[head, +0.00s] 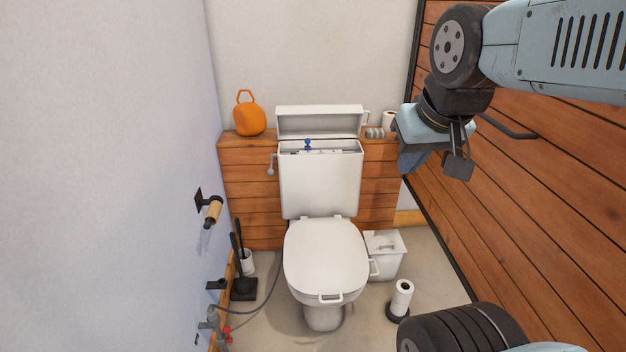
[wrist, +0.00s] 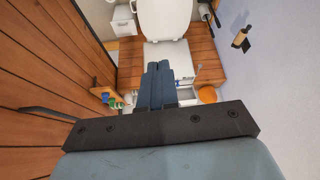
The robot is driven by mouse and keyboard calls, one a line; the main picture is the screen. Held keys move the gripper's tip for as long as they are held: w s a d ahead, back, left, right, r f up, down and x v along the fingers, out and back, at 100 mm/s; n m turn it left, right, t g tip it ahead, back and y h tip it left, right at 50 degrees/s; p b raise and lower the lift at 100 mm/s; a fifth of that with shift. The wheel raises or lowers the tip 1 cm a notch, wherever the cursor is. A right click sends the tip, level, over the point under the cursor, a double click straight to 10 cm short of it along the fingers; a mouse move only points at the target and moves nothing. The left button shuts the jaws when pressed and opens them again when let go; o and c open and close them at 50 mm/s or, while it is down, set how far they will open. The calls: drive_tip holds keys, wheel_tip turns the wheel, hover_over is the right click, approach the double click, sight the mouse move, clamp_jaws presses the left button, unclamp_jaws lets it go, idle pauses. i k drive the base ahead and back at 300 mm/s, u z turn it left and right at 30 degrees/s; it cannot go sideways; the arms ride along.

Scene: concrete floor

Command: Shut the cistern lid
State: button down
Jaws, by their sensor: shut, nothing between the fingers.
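The white cistern lid (head: 320,122) stands raised at the back of the cistern (head: 320,182) in the head view. The cistern top is open, and a blue fitting (head: 308,144) shows inside. My gripper (head: 408,163) is to the right of the raised lid, apart from it in the picture. In the wrist view my gripper's fingers (wrist: 158,78) are together and empty. They cover part of the cistern (wrist: 168,52) there, and I cannot make out the lid clearly behind them.
A wooden ledge (head: 248,180) behind the cistern bears an orange container (head: 250,118) and a paper roll (head: 389,121). A plank wall (head: 540,180) with a dark handle (head: 508,127) is close on the right. The toilet seat cover (head: 325,258) is down. A bin (head: 384,255) stands beside the bowl.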

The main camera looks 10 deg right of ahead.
sight(313, 121)
drive_tip(key=k, duration=1.3)
drive_tip(key=u, duration=0.3)
drive_tip(key=i, duration=0.85)
drive_tip(key=u, duration=0.4)
drive_tip(key=i, duration=1.2)
drive_tip(key=z, duration=0.6)
drive_tip(key=i, duration=0.5)
drive_tip(key=z, duration=0.3)
drive_tip(key=k, duration=0.75)
drive_tip(key=z, duration=0.15)
